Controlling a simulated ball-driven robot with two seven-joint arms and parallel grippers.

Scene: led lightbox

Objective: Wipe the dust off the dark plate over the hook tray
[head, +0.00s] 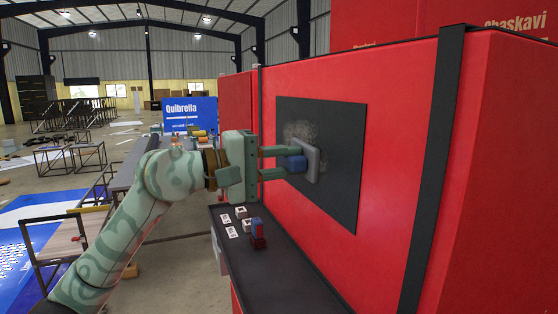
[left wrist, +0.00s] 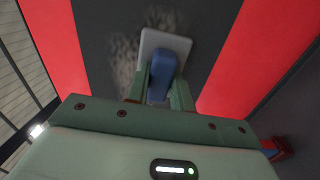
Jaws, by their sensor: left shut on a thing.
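The dark plate (head: 345,160) is set upright in the red wall, and a pale grey dust smudge (head: 298,133) shows on it. My left gripper (head: 284,163) is shut on the blue handle of a wiper with a light grey pad (head: 313,160). The pad is at the face of the plate, just right of and below the visible dust; firm contact cannot be told. In the left wrist view the pad (left wrist: 174,42) covers part of the plate, with dust (left wrist: 125,62) to its left. The black hook tray (head: 290,265) runs below the plate. My right gripper is not in view.
On the tray stand white blocks with dark marks (head: 241,212) and a small red and blue object (head: 257,232). A black vertical strip (head: 433,165) edges the red wall at right. Tables and frames fill the left background.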

